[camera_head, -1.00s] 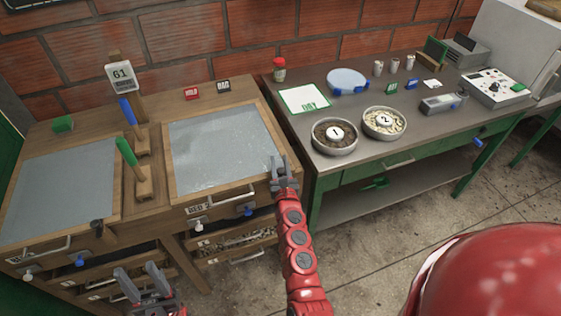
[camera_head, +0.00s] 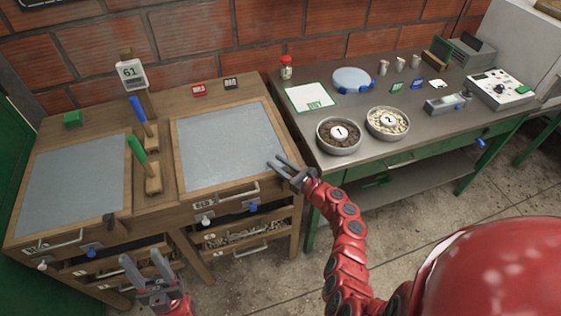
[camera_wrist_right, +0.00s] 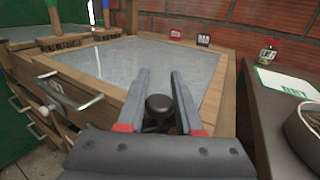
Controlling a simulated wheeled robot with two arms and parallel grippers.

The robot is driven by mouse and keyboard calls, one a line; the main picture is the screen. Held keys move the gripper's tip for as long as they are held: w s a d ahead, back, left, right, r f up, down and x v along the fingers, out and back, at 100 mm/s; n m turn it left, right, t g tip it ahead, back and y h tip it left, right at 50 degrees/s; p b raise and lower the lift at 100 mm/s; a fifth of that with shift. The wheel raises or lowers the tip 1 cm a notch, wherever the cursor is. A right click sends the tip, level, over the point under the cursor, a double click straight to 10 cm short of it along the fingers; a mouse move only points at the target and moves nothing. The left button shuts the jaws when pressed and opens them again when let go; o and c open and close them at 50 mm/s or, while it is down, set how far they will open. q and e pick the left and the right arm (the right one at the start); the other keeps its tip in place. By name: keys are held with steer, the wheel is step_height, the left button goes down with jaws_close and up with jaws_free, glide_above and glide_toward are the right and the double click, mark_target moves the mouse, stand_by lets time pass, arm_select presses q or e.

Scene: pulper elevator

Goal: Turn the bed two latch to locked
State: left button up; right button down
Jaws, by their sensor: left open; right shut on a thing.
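Bed two is a wooden frame (camera_head: 172,160) around a grey panel, right of a similar bed. Its latch (camera_wrist_right: 158,103) is a dark round knob at the right front corner, seen in the right wrist view. My right gripper (camera_head: 278,164) is at that corner, shut on the latch; in the right wrist view its grey fingers (camera_wrist_right: 159,74) stand on both sides of the knob. In the head view my gripper hides the latch, and I cannot read whether it is locked. My left gripper (camera_head: 142,260) is open and empty, low in front of the left bed.
The left bed has a similar dark latch (camera_head: 110,220). A blue-handled tool (camera_head: 138,110) and a green-handled tool (camera_head: 136,148) stand between the beds. The steel bench (camera_head: 440,130) on the right carries two bowls. Concrete floor lies open in front.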

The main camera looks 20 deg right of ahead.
steer(key=n+g+y, duration=0.1)
steer(key=y, duration=0.1)
steer(key=n+g+y+b, duration=0.1)
steer(key=n, duration=0.1)
steer(key=shift+s+a+f+g+y, duration=0.1)
steer(key=shift+s+a+g+y, duration=0.05)
steer(key=shift+g+y, duration=0.25)
steer(key=n+g+y+b, duration=0.1)
steer(key=b, duration=0.1)
steer(key=n+g+y+b, duration=0.1)
steer(key=g+b, duration=0.1)
steer(key=s+n+g+y+b, duration=0.1)
steer(key=b, duration=0.1)
steer(key=shift+a+f+n+g, duration=0.2)
steer(key=shift+a+n+g, duration=0.1)
steer(key=shift+a, duration=0.05)
steer(key=shift+s+a+r+n+g+y+b, duration=0.1)
steer(key=shift+n+g+y+b, duration=0.25)
steer(key=shift+g+b, duration=0.25)
steer(key=shift+s+a+r+n+g+y+b, duration=0.1)
steer(key=shift+n+g+y+b, duration=0.25)
steer(key=shift+b, duration=0.3)
steer(key=c, duration=0.6)
jaws_free()
steer(key=shift+w, duration=0.1)
steer(key=shift+r, duration=0.1)
steer(key=shift+d, duration=0.1)
